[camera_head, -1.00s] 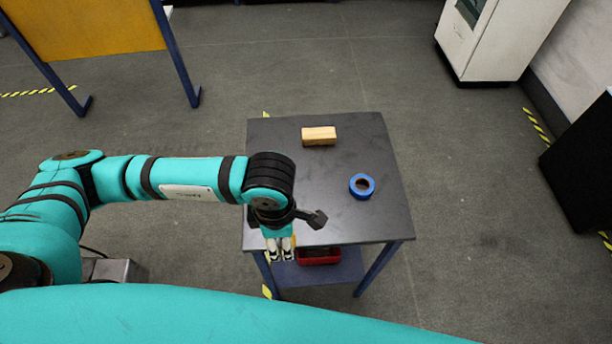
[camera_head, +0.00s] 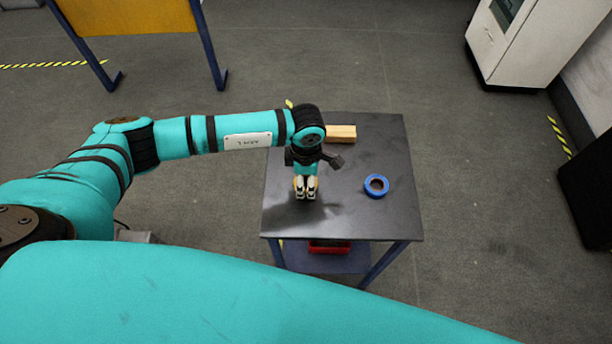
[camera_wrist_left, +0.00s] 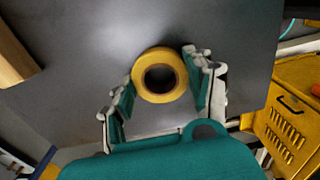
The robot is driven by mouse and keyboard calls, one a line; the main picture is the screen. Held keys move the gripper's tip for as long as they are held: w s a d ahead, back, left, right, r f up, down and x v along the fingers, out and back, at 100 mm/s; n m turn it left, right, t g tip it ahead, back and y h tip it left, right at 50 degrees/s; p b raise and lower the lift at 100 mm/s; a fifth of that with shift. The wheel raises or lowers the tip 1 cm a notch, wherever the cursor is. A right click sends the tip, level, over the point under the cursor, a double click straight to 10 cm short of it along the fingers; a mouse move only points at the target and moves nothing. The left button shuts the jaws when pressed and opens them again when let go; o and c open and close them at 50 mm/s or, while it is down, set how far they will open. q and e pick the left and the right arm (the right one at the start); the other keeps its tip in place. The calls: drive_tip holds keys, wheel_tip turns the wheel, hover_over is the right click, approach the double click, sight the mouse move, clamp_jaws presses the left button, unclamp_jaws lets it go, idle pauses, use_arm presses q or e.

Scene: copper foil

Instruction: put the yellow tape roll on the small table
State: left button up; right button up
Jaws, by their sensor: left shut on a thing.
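My left gripper (camera_head: 306,190) is over the left part of the small table's dark top (camera_head: 350,222). In the left wrist view its two fingers (camera_wrist_left: 160,90) are shut on the yellow tape roll (camera_wrist_left: 160,54), one on each side. The roll's round hole faces the camera, with the grey table top (camera_wrist_left: 75,75) behind it. In the head view the gripper mostly hides the roll. I cannot tell for sure whether the roll touches the table. My right gripper is not in view.
A blue tape roll (camera_head: 368,189) lies right of my left gripper on the table. A wooden block (camera_head: 342,133) lies at the back, partly behind my wrist. A red bin (camera_head: 328,247) is on the lower shelf. The table's front right part is clear.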

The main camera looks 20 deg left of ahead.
use_arm(q)
drive_tip(key=shift+f, duration=0.1)
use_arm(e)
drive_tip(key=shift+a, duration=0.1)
use_arm(q)
drive_tip(key=shift+f, duration=0.15)
drive_tip(key=o, duration=1.1)
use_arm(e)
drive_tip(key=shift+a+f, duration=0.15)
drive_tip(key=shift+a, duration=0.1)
use_arm(q)
drive_tip(key=shift+r, duration=0.35)
drive_tip(key=shift+r+b, duration=1.5)
drive_tip(key=shift+r, duration=4.4)
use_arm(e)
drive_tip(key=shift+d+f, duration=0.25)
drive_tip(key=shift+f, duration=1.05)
